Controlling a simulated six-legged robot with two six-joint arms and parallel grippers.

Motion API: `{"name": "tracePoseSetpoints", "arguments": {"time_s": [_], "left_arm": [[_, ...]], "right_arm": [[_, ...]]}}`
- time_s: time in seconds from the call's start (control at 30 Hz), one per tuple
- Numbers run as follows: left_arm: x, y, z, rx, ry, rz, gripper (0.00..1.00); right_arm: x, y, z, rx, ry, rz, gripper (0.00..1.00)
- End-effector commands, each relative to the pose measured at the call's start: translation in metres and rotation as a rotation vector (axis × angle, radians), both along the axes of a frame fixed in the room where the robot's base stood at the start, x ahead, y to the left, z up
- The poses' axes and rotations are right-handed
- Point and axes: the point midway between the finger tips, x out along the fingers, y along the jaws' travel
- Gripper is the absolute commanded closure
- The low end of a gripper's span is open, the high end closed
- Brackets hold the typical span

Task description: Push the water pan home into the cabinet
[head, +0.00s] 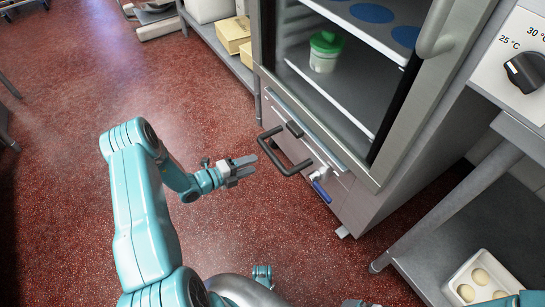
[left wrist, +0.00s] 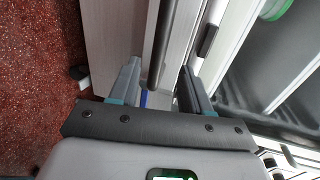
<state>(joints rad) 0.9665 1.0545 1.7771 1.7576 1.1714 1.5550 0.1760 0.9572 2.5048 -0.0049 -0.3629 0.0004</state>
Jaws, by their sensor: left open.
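The water pan (head: 311,152) shows as a pale front panel low on the cabinet (head: 366,203), with a dark bar handle (head: 283,166) standing out from it. How far the pan sits out from the cabinet is hard to tell. My left gripper (head: 250,167) is open, just left of the handle in the head view. In the left wrist view, the dark handle bar (left wrist: 161,45) runs between the two spread fingers of the left gripper (left wrist: 158,75); contact with either finger cannot be made out. My right gripper is not in view.
A tap with a blue lever (head: 322,191) sits below the pan front. A green-lidded tub (head: 325,52) stands inside the cabinet. At right are a dial panel (head: 520,65) and a low shelf bearing a white dough tray (head: 455,287). Red floor (head: 60,170) is clear at left.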

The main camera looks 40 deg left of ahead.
Motion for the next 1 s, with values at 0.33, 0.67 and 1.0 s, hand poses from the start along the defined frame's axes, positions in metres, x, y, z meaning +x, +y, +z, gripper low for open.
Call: {"name": "tracePoseSetpoints", "arguments": {"time_s": [0.33,0.67,1.0], "left_arm": [[0.071,-0.029,-0.018,0.002,-0.002,-0.005,0.52],[0.093,-0.034,-0.02,0.002,-0.001,0.0,0.52],[0.092,-0.034,-0.019,0.002,-0.001,0.0,1.0]], "right_arm": [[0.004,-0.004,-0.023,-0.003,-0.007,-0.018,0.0],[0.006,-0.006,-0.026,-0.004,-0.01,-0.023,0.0],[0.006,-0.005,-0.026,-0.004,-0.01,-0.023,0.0]]}}
